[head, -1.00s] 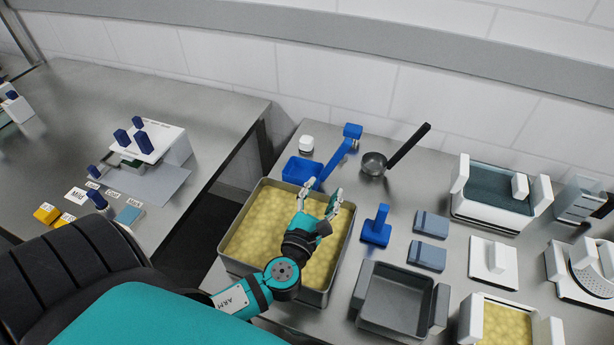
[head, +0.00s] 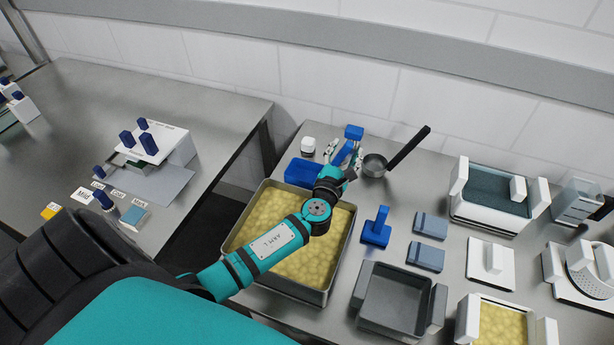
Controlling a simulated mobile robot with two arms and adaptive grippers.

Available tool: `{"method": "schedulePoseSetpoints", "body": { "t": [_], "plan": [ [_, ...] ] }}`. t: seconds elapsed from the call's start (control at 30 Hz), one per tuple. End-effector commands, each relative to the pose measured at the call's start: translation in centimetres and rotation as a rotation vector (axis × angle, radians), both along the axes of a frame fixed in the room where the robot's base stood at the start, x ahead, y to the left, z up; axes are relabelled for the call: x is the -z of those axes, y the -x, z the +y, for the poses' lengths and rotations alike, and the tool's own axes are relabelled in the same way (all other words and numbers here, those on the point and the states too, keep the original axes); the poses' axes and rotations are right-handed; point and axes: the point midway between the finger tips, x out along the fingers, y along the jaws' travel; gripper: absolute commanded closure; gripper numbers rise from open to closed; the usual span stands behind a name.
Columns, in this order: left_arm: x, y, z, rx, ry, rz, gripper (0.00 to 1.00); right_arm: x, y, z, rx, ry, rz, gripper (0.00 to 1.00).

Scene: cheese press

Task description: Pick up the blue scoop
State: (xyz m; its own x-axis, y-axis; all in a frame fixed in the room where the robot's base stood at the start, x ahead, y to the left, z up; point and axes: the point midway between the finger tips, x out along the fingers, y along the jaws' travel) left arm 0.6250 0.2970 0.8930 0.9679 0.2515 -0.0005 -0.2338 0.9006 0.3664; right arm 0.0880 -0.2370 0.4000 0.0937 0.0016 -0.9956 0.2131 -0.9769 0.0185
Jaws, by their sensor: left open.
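The blue scoop (head: 302,172) lies on the steel table behind the curd vat, with its handle rising up and right to a blue end (head: 354,132). My left gripper (head: 344,152) is open over the scoop's handle, with one pale fingertip to the left of the handle and one to the right. I cannot tell whether the fingers touch it. The wrist hides the lower part of the handle. My right gripper is not in view.
A black-handled metal ladle (head: 375,164) lies close to the right of the gripper. A small white jar (head: 308,145) stands to the left. The vat of yellow curd (head: 262,222) is under my left arm. A blue-handled tool (head: 376,228) stands right of the vat.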

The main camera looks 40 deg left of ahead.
Motion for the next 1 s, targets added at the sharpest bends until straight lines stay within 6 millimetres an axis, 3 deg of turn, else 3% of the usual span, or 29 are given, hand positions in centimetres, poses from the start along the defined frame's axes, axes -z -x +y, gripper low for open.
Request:
{"method": "schedulePoseSetpoints", "body": {
  "t": [0.33,0.7,1.0],
  "plan": [
    [0.05,-0.81,0.2,0.001,-0.001,0.001,0.53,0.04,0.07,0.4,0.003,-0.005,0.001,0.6],
    [0.04,-0.78,0.19,0.001,-0.001,0.001,1.0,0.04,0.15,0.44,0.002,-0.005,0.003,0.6],
    [-0.05,-0.79,0.21,0.0,-0.002,0.0,1.0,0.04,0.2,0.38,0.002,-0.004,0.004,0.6]
  ]
}}
